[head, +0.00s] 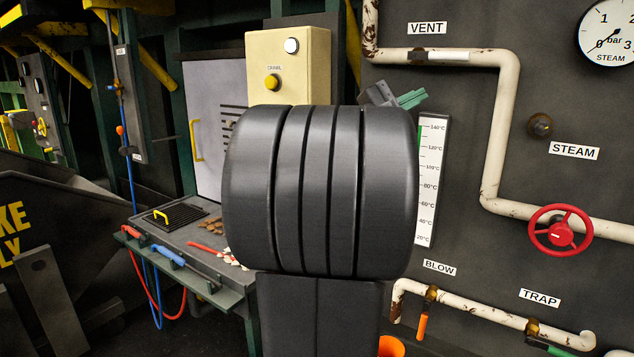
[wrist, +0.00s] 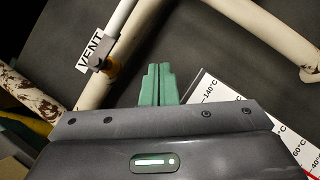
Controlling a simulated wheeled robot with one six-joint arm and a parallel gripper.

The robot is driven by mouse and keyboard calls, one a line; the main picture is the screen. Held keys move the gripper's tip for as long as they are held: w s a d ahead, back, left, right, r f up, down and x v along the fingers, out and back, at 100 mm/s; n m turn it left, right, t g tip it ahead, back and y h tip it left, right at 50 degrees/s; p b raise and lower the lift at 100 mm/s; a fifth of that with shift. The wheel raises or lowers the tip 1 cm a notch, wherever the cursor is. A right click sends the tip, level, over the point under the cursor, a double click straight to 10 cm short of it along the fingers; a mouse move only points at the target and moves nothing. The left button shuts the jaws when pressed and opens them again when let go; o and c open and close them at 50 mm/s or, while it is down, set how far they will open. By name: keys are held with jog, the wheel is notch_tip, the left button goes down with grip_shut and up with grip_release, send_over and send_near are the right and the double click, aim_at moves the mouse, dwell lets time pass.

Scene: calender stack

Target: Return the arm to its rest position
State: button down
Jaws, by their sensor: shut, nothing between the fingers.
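My gripper (head: 411,99) shows in the head view beside the top of the thermometer scale, partly hidden behind my own large dark arm link. Its green fingers point right, towards the dark panel. In the wrist view the two green fingers of my gripper (wrist: 158,85) are side by side and touching, with nothing between them. The arm is raised in front of the panel and fills the middle of the head view.
Pale pipes (head: 507,110) run along the dark panel (head: 455,130). A red handwheel (head: 559,231) stands out at right. The thermometer scale (head: 432,185) is close to my arm. A cream control box (head: 289,75) and a cluttered bench (head: 190,250) lie behind and left.

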jog(key=shift+w+a+m+g+y+p, duration=0.3)
jog(key=shift+a+m+g+p, duration=0.2)
jog(key=shift+m+p, duration=0.5)
jog(key=shift+w+a+m+g+y+p, duration=0.25)
jog(key=shift+w+a+m+g+p, duration=0.25)
jog(key=shift+m+p, duration=0.4)
jog(key=shift+w+a+m+g+y+p, duration=0.3)
jog(key=shift+a+m+p, duration=0.3)
jog(key=shift+m+p, duration=0.4)
